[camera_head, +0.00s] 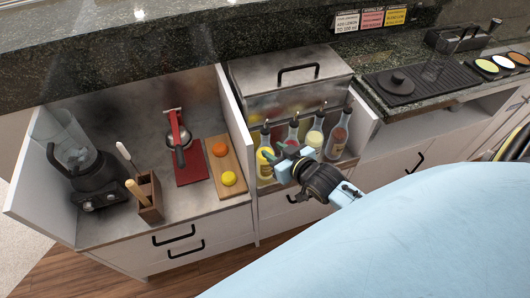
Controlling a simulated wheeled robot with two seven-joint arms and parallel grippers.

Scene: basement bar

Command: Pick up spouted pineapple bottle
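Several spouted bottles stand in a row in the bar well under the counter. The leftmost bottle (264,166) has yellow contents and a dark spout; it looks like the pineapple one, but its label is too small to read. To its right stand a red bottle (293,131), a pale yellow bottle (315,137) and an orange-red bottle (337,138). My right gripper (277,160) reaches in from the right, its fingers apart and pointing left at the yellow bottle. The fingertips are close beside it; contact cannot be told. My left gripper is not in view.
A metal bin with a black handle (298,75) stands behind the bottles. White partition walls flank the well.

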